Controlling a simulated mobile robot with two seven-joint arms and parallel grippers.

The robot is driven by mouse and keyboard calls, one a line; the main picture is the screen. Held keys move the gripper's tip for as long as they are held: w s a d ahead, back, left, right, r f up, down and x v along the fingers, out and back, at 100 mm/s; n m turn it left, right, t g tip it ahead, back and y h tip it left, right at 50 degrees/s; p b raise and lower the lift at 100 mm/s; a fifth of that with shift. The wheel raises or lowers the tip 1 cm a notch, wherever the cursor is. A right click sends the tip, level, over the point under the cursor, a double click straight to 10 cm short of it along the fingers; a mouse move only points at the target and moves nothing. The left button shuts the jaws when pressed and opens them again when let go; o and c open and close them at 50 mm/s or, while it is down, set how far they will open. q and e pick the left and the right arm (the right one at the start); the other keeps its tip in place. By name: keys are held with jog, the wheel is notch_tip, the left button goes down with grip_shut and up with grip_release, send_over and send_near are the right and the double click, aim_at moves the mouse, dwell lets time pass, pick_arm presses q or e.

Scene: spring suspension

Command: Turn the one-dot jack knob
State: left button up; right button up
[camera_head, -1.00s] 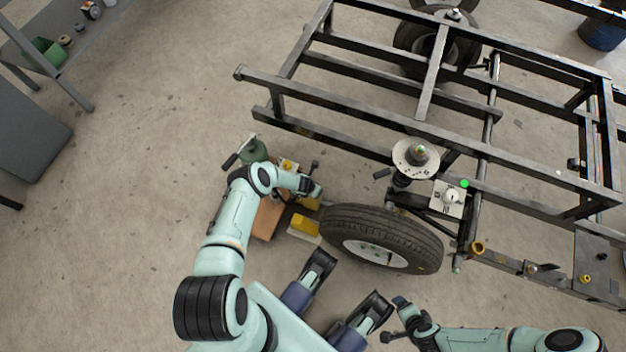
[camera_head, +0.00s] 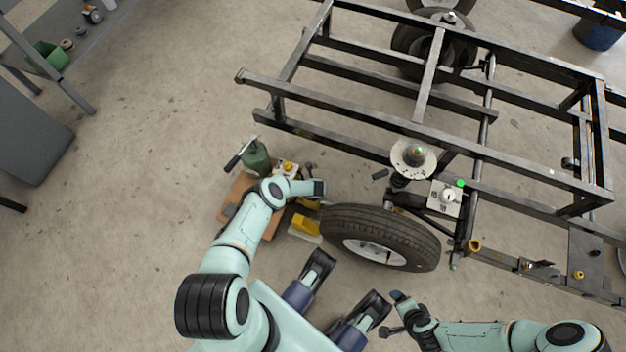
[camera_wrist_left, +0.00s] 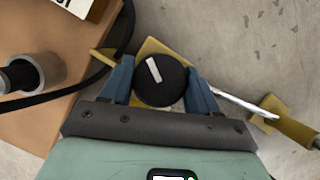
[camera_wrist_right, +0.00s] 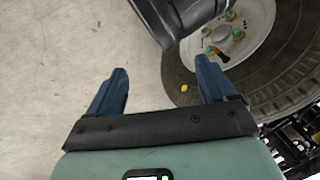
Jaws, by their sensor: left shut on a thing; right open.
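In the left wrist view a round black knob (camera_wrist_left: 160,84) with a white pointer bar sits between the fingers of my left gripper (camera_wrist_left: 160,88), which is shut on it. A yellow part shows behind the knob. No dot mark is legible on it. In the head view my left gripper (camera_head: 318,188) is beside the tire, and the knob is hidden there. A green jack body (camera_head: 257,157) stands on an orange-brown board (camera_head: 232,205) just left of the arm. My right gripper (camera_wrist_right: 160,88) is open and empty; in the head view it is low, near the wheel (camera_head: 385,240).
The black frame (camera_head: 430,120) fills the upper right. A white plate with a knob (camera_head: 447,196) is fixed beside the wheel. A yellow block (camera_head: 305,226) lies by the tire. A shelf with a green bin (camera_head: 47,55) stands upper left.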

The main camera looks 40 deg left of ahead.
pick_arm(q)
jog(key=n, duration=0.2)
jog(key=shift+f+n+g+y, duration=0.15)
jog(key=shift+n+g+y, duration=0.15)
jog(key=shift+n+g, duration=0.1)
jog(key=n+g+b, duration=0.1)
jog(key=n, duration=0.1)
jog(key=shift+n, duration=0.3)
jog(key=shift+n+y+b, duration=0.3)
jog(key=shift+n+g+b, duration=0.45)
jog(key=shift+n+g, duration=0.05)
jog(key=shift+n, duration=0.7)
pick_arm(e)
jog(key=shift+s+d+f, duration=0.1)
jog(key=shift+d+f, duration=0.15)
jog(key=shift+f, duration=0.35)
jog(key=shift+d+f, duration=0.25)
jog(key=shift+f, duration=0.4)
jog(key=shift+s+d+f, duration=0.1)
jog(key=shift+d+f, duration=0.15)
jog(key=shift+f, duration=0.35)
pick_arm(q)
jog(key=o, duration=1)
